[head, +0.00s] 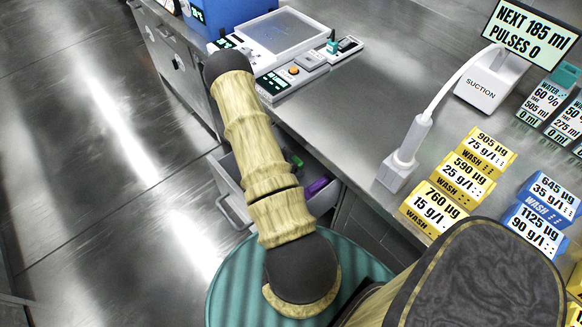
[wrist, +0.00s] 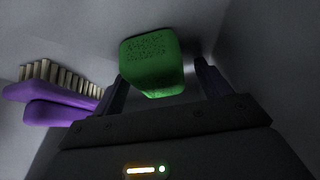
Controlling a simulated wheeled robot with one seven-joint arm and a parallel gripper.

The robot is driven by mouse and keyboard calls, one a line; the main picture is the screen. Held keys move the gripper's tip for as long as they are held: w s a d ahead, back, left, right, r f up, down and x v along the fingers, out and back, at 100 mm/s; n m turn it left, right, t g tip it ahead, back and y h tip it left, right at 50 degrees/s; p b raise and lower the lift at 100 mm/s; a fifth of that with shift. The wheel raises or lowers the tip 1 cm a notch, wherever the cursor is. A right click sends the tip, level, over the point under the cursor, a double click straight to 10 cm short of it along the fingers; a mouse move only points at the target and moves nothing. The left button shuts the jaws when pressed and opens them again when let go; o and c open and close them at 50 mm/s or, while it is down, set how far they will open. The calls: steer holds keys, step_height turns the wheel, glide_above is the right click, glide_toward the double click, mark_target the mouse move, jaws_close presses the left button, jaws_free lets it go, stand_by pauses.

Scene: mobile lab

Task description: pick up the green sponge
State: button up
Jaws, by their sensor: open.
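The green sponge (wrist: 152,66) is in the wrist view, just ahead of my gripper (wrist: 160,76) and between the lines of its two fingers. The fingers are apart, one on each side of the sponge's near end. I cannot tell whether either finger touches it. A small green patch of the sponge (head: 294,159) shows in the head view inside the open drawer, beside my arm. My gripper is hidden behind my arm in the head view.
The open drawer (head: 226,178) has grey walls close around my gripper. A purple brush (wrist: 58,100) with pale bristles lies left of the sponge in the wrist view. The steel counter (head: 345,130) stands above the drawer, with a suction device (head: 490,80) on it.

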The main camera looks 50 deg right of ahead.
stand_by(0.3)
steer(key=c, duration=1.1)
steer(key=shift+o, duration=0.2)
steer(key=shift+r, duration=0.1)
steer(key=shift+r, duration=0.6)
steer(key=s+a, duration=0.2)
steer(key=a, duration=0.1)
steer(key=s+a, duration=0.2)
steer(key=a, duration=0.1)
steer(key=shift+s+f+b, duration=0.1)
steer(key=shift+s+b, duration=0.2)
steer(key=shift+s, duration=0.1)
step_height(320, 180, up, 14)
steer(key=p, duration=0.2)
steer(key=shift+a, duration=0.15)
